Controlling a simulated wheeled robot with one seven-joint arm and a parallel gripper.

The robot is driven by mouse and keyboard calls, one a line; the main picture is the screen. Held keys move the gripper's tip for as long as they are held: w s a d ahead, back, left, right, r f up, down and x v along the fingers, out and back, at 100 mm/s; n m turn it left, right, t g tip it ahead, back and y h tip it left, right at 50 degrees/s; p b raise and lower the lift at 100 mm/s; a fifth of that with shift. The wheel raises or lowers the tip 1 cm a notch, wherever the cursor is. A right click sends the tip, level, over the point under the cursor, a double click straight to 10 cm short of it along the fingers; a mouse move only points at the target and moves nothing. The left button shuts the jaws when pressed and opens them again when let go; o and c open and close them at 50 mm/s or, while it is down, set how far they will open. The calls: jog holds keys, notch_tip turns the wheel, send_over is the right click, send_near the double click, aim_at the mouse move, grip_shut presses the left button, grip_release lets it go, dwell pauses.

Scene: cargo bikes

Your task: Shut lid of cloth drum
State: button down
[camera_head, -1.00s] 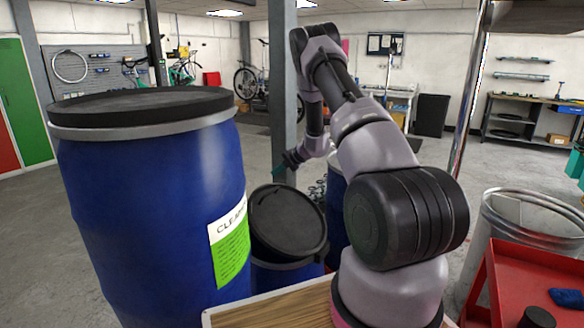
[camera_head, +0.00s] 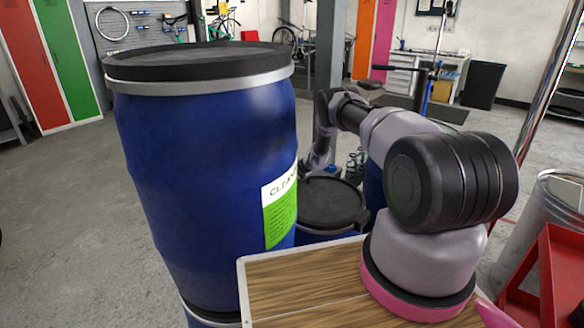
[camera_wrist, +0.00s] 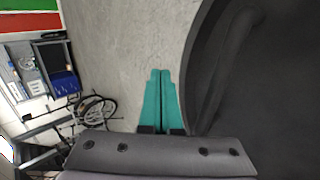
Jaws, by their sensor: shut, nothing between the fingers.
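A low blue drum (camera_head: 312,238) stands behind and right of the tall one, with a black round lid (camera_head: 330,203) over its mouth. The lid looks almost level; I cannot tell whether its rim is fully seated. In the wrist view the dark lid (camera_wrist: 262,75) fills the right side. My gripper (camera_wrist: 161,75) has teal fingers pressed together, empty, just left of the lid's edge; contact cannot be told. In the head view the fingers are hidden and my arm reaches down behind the lid. No label shows on the low drum.
A tall blue drum (camera_head: 205,160) with a black lid and a green-white label, partly reading "CLEAN", stands close at left. Another blue drum (camera_head: 374,186) is partly hidden behind my arm. A metal bin (camera_head: 548,215) and red tray (camera_head: 556,270) are at right. Floor at left is clear.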

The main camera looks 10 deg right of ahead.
jog(key=shift+w+a+f, duration=0.1)
jog(key=shift+w+f, duration=0.05)
jog(key=shift+f, duration=1.35)
